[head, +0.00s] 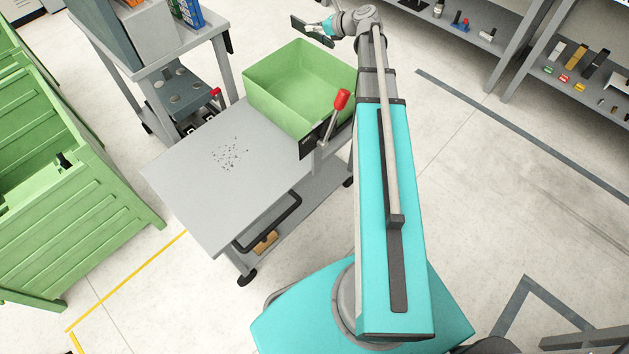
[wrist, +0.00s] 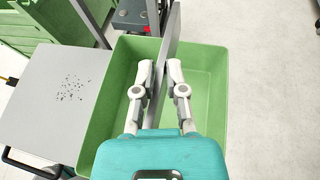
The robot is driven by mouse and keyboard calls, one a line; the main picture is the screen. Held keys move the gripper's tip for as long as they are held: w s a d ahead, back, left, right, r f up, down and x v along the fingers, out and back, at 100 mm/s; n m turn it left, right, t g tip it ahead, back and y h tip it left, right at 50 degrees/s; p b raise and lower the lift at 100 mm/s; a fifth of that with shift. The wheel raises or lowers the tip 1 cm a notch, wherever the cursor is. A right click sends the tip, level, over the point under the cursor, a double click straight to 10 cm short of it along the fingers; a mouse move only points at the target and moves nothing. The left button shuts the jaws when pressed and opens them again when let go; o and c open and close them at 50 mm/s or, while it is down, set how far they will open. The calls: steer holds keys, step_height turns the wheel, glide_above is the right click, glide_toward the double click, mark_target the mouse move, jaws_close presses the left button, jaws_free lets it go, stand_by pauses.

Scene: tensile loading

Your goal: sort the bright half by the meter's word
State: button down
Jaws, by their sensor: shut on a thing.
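My gripper (head: 326,27) is at the top of the head view, past the far end of the green bin (head: 277,97). In the wrist view my gripper (wrist: 160,80) is closed on a thin grey flat piece (wrist: 170,45), held on edge between the two fingers. The piece looks dark in the head view (head: 308,33). In the wrist view the piece overlaps the green bin (wrist: 220,110); its height over the bin is hard to judge. I cannot make out a meter or its word.
The bin stands on a grey cart (head: 190,190) with dark specks on its top. A red-knobbed lever (head: 342,98) rises beside the bin. A machine on a stand (head: 150,35) is at upper left, large green crates (head: 110,190) at left, shelves (head: 580,80) at right.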

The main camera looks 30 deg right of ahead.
mark_target(317, 38)
steer(key=shift+f+b, duration=1.75)
steer(key=shift+f, duration=0.25)
steer(key=c, duration=0.6)
jaws_free()
